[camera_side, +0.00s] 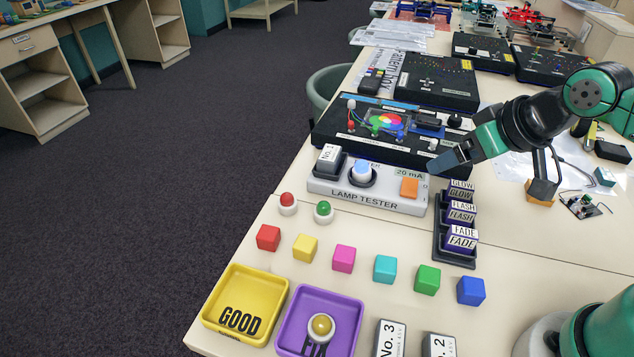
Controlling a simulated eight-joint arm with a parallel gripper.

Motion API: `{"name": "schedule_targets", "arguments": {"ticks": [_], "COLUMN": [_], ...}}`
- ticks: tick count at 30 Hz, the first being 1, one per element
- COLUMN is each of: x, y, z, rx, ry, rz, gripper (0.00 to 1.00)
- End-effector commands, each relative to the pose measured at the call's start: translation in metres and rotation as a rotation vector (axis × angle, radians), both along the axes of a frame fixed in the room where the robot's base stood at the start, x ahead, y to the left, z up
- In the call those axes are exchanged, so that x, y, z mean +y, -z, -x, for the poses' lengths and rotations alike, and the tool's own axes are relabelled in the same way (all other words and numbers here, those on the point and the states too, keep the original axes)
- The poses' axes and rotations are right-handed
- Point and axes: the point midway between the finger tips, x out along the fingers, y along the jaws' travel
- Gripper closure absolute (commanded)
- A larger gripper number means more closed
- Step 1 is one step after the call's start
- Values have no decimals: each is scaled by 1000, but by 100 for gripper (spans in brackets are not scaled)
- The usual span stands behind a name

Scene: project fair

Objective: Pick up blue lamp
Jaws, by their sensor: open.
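The blue lamp (361,169), with a pale glowing blue dome, sits in the round socket of the white lamp tester (352,195). My gripper (438,165) is to the right of the lamp, above the tester's right end and apart from the lamp. Its jaws are open and nothing shows between them; the far finger is hard to make out from this side.
A No. 1 block (328,158) stands left of the lamp. Behind is a black panel (400,150); right is a rack of GLOW, FLASH and FADE blocks (460,222). Red (288,202) and green (324,210) lamps, coloured cubes (344,258), yellow (236,338) and purple (290,340) trays lie in front.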

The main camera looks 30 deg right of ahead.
Motion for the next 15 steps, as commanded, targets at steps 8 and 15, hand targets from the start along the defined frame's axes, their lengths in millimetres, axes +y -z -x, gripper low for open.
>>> {"name": "schedule_targets", "arguments": {"ticks": [8, 15], "x": [0, 6], "y": [0, -5], "z": [0, -22], "rx": [1, 50], "ry": [-1, -101], "rz": [1, 21], "gripper": [19, 19]}}
